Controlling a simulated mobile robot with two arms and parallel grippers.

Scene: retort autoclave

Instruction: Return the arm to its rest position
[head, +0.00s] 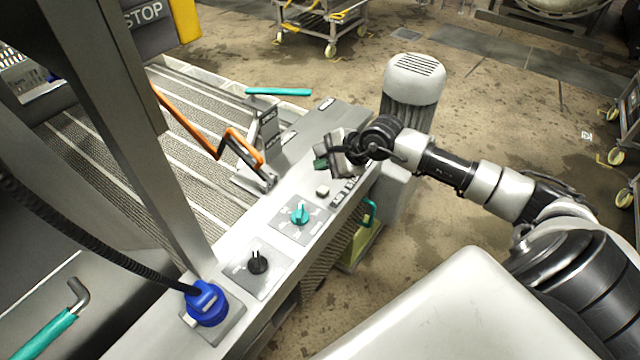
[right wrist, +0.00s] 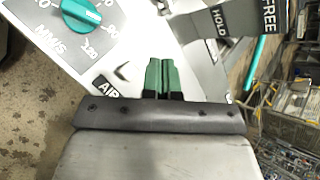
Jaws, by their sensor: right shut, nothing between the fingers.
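My right arm reaches in from the right in the head view, with its gripper (head: 322,163) over the grey control panel (head: 286,232). In the right wrist view the two green fingers of the right gripper (right wrist: 159,75) are together, with nothing between them. They are above the panel's light surface, near a small pale button and the AIR label. I cannot tell the exact gap to the panel. My left gripper is not in view.
The panel carries a teal knob (head: 300,213), a black switch (head: 258,262) and a blue connector (head: 206,303). An orange-handled lever (head: 232,145) and a HOLD/FREE bracket stand near the gripper. A grey motor (head: 413,82) is just behind the arm. Wet floor lies open to the right.

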